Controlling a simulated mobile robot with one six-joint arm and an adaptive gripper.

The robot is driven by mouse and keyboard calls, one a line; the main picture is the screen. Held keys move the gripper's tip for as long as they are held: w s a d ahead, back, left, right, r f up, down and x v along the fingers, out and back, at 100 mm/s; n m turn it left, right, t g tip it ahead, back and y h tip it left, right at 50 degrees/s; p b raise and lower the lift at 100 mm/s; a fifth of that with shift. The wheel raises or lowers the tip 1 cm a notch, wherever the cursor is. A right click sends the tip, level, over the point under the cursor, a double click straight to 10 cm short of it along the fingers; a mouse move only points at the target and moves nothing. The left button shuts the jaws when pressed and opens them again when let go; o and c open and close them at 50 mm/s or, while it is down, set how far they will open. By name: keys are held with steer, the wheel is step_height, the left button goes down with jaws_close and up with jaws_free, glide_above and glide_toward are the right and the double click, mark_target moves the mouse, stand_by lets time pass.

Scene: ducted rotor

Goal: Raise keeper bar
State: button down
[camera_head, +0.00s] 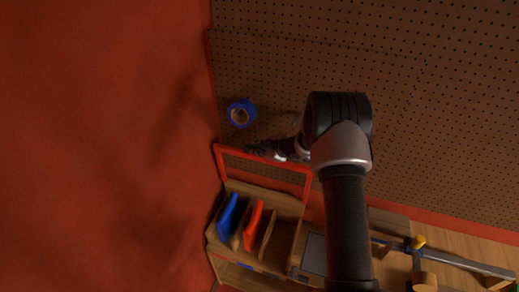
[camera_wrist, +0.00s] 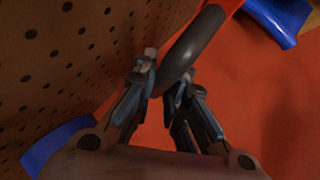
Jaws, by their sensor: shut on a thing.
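A red bar, which I take to be the keeper bar (camera_head: 285,164), runs across above the wooden rack in the head view. In the wrist view a dark, rounded grip piece (camera_wrist: 193,42) meets a red part at the top. My gripper (camera_wrist: 168,78) has its fingers on either side of the lower end of this dark piece and is shut on it. In the head view my gripper (camera_head: 258,150) is small and dark at the bar's upper edge, near its left part. The exact contact is partly hidden by the fingers.
A pegboard (camera_head: 440,90) stands behind, with a blue tape roll (camera_head: 241,113) just above my gripper. The wooden rack (camera_head: 283,205) below holds a blue piece (camera_head: 227,215) and an orange piece (camera_head: 253,225). A clamp (camera_head: 455,258) lies at lower right.

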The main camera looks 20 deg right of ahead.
steer(key=shift+a+r, duration=0.1)
steer(key=shift+r, duration=0.1)
steer(key=c, duration=1.8)
jaws_free()
steer(key=shift+o, duration=1)
steer(key=shift+f, duration=0.1)
steer(key=shift+s, duration=0.1)
steer(key=v, duration=1.2)
